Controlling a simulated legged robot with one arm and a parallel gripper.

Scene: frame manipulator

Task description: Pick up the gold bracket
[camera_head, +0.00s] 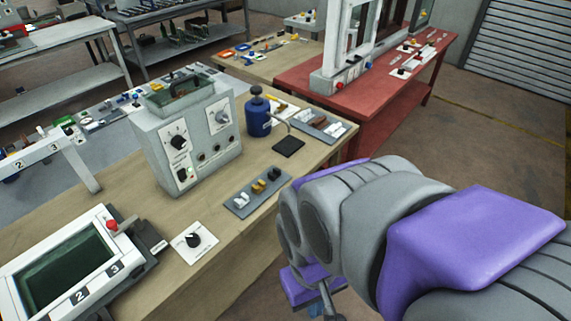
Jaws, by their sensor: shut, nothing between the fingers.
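The gold bracket (258,186) is a small yellow-gold piece in the middle of a grey tray (240,209) on the wooden workbench. A white piece (241,199) sits to its left and a dark piece (273,174) to its right on the same tray. My grey and purple arm fills the lower right and lies to the right of the bench. No fingertips of my gripper can be made out. No part of my arm touches the tray in the picture.
A grey control box (187,135) stands behind the tray. A blue canister (257,117) and a black pad (288,146) are farther back. A knob plate (194,242) and a screen panel (70,265) are at front left. A red table (385,100) stands beyond.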

